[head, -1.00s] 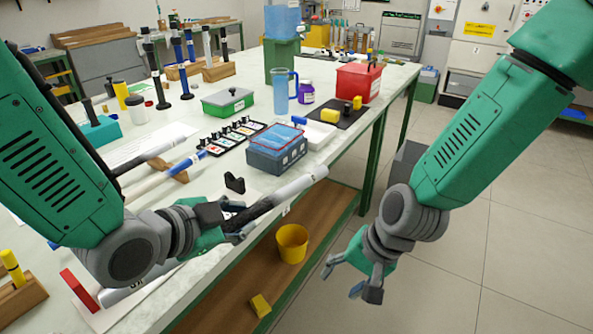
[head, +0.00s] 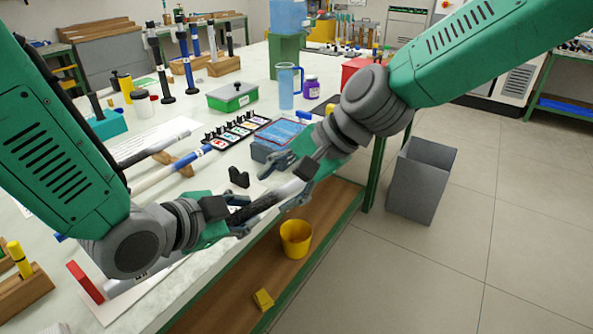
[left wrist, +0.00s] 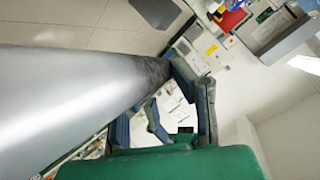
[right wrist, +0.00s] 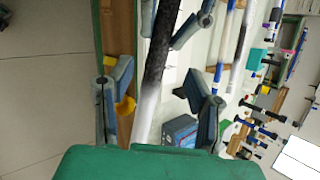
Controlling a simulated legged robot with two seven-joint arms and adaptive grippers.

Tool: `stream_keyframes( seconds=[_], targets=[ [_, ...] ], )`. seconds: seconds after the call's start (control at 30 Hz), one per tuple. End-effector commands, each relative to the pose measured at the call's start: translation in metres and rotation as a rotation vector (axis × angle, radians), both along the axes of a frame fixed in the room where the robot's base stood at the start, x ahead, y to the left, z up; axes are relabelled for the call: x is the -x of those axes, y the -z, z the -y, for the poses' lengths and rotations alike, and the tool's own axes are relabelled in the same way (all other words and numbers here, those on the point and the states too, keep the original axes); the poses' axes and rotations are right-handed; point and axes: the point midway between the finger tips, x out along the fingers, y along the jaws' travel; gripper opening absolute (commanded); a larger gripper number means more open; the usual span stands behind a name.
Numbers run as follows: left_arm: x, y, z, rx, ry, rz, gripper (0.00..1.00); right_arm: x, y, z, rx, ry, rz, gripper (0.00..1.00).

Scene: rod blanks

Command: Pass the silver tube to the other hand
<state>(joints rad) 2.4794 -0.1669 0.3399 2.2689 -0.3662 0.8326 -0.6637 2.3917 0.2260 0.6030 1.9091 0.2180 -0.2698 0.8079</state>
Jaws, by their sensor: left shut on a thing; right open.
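The silver tube (head: 284,191) has a dark textured middle section and pale silver ends. It is held tilted above the front edge of the table. My left gripper (head: 232,217) is shut on its dark section. My right gripper (head: 292,180) is open at the tube's upper right end. In the right wrist view, the tube (right wrist: 146,116) runs between the two spread fingers of my right gripper (right wrist: 158,92), with gaps on both sides. The tube (left wrist: 80,95) fills much of the left wrist view.
A blue-lidded box (head: 262,150) stands close behind the right gripper. A black holder (head: 238,177) sits on the table near the tube. A yellow bucket (head: 296,240) is on the shelf below. A grey bin (head: 421,185) stands on the floor to the right.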

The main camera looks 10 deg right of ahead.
Motion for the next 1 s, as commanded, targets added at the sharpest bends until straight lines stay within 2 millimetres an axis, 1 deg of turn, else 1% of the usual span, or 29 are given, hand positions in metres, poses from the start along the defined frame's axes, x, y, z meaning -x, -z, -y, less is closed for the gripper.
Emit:
stream_keyframes(
  seconds=[0.03, 0.1, 0.3, 0.5, 0.77, 0.8, 0.9, 1.0],
  targets=[
    [0.000, 0.000, 0.000, 0.000, 0.000, 0.000, 0.00, -0.001, 0.009, -0.007, 0.002, -0.002, -0.004, 0.45],
    [0.000, 0.000, 0.000, 0.000, -0.001, 0.001, 0.00, -0.003, 0.019, -0.015, 0.001, 0.000, -0.002, 0.45],
    [0.000, -0.001, 0.000, -0.001, 0.000, 0.001, 0.00, -0.008, 0.039, -0.031, 0.001, 0.000, -0.001, 0.45],
    [0.001, -0.001, 0.000, 0.000, 0.000, 0.002, 0.00, -0.010, 0.046, -0.038, 0.000, -0.001, 0.001, 0.45],
    [0.001, -0.001, 0.000, -0.001, 0.000, 0.001, 0.00, -0.010, 0.047, -0.039, 0.000, 0.001, 0.001, 0.45],
    [0.000, -0.001, 0.000, -0.001, 0.000, 0.001, 0.00, -0.010, 0.047, -0.039, 0.000, 0.001, 0.001, 0.31],
    [0.000, -0.001, 0.000, -0.001, 0.000, 0.001, 0.00, -0.010, 0.047, -0.039, 0.001, 0.001, 0.001, 0.00],
    [0.001, 0.000, 0.000, 0.000, 0.000, 0.000, 0.00, -0.010, 0.047, -0.039, -0.001, 0.000, 0.001, 0.00]
  ],
)
